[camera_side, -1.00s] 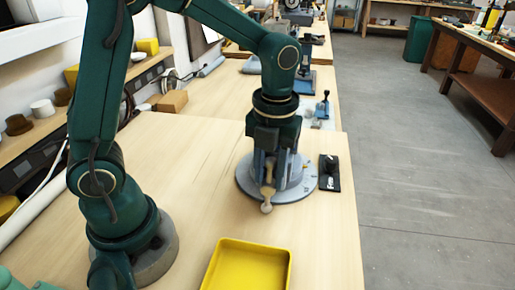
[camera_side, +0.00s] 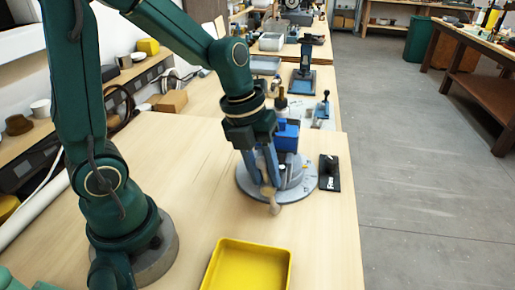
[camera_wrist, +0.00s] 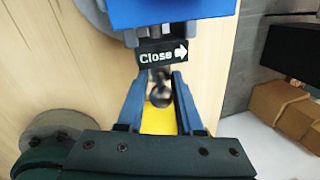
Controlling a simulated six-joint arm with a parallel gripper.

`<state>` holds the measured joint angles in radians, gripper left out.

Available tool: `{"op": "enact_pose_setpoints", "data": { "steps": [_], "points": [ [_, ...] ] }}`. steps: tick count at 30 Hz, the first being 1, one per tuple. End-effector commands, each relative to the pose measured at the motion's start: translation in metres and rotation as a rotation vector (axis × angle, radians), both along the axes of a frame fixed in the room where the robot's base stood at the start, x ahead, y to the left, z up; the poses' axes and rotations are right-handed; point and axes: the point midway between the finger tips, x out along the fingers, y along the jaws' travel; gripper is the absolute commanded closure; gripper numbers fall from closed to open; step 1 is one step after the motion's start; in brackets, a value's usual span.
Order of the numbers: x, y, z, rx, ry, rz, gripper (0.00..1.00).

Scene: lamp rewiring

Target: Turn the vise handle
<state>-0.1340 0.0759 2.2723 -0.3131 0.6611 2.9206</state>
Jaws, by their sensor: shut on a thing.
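The blue vise (camera_side: 287,135) stands on a round grey base (camera_side: 249,189) on the wooden bench. Its handle ends in a pale ball (camera_side: 275,209) at the front of the base. My gripper (camera_side: 268,184) is shut on the handle, tilted, with its fingers reaching down from the upper left. In the wrist view, the blue fingers of my gripper (camera_wrist: 157,88) stand on both sides of the handle, whose dark round end (camera_wrist: 159,97) shows between them. A black "Close" label with a right arrow (camera_wrist: 163,55) sits on the vise just beyond. The fingers partly hide the handle's bar.
A yellow tray (camera_side: 245,268) lies on the bench in front of the vise. A black plate with white lettering (camera_side: 329,173) lies right of the base, near the bench's right edge. A cardboard box (camera_side: 171,101) stands at the back left. The bench left of the base is clear.

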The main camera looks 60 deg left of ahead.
Motion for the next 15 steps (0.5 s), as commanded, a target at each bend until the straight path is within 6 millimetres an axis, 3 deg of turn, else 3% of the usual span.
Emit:
{"op": "enact_pose_setpoints", "data": {
  "steps": [1, 2, 3, 15],
  "points": [
    [0.0004, -0.0004, -0.0009, 0.001, -0.001, -0.004, 0.61],
    [0.0005, -0.0003, -0.0009, 0.001, -0.001, -0.004, 0.49],
    [0.0005, -0.0003, -0.0008, 0.002, 0.000, -0.004, 0.48],
    [-0.0002, 0.0016, 0.0085, 0.002, -0.004, -0.001, 0.48]
  ]
}}
